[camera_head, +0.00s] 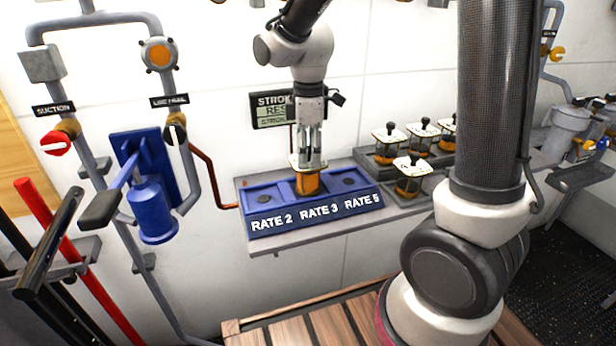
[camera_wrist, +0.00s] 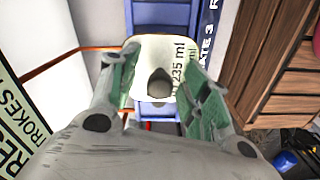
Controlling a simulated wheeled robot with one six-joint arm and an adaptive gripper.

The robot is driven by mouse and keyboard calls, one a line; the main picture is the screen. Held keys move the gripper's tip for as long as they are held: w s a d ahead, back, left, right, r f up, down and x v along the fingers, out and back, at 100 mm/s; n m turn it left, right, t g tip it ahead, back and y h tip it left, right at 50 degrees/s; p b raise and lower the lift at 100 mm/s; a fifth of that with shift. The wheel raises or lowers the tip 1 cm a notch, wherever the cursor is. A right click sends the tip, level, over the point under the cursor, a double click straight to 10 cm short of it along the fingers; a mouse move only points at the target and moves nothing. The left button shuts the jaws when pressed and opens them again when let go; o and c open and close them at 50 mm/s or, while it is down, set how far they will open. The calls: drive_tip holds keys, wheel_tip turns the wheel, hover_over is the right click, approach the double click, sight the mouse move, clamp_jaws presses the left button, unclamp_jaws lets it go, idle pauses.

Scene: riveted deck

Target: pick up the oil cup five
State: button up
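An oil cup (camera_head: 307,184) with amber oil and a pale square lid stands in the middle recess of the blue tray (camera_head: 262,222), above the RATE 3 label. My gripper (camera_head: 308,154) is directly above it, pointing down. In the wrist view the cup's lid (camera_wrist: 184,52) reads 235 ml, and its dark knob (camera_wrist: 160,84) sits between my spread green fingers, with gaps on both sides. My gripper looks open. No number five shows on any cup, so I cannot tell which is cup five.
Several similar cups stand right of the tray: a near one (camera_head: 409,178), and others (camera_head: 389,146) on a raised dark rack behind it. The RATE 2 and RATE 5 recesses are empty. A display (camera_head: 271,108) hangs behind my gripper; a blue pump (camera_head: 152,205) is at left.

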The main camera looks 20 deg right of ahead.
clamp_jaws()
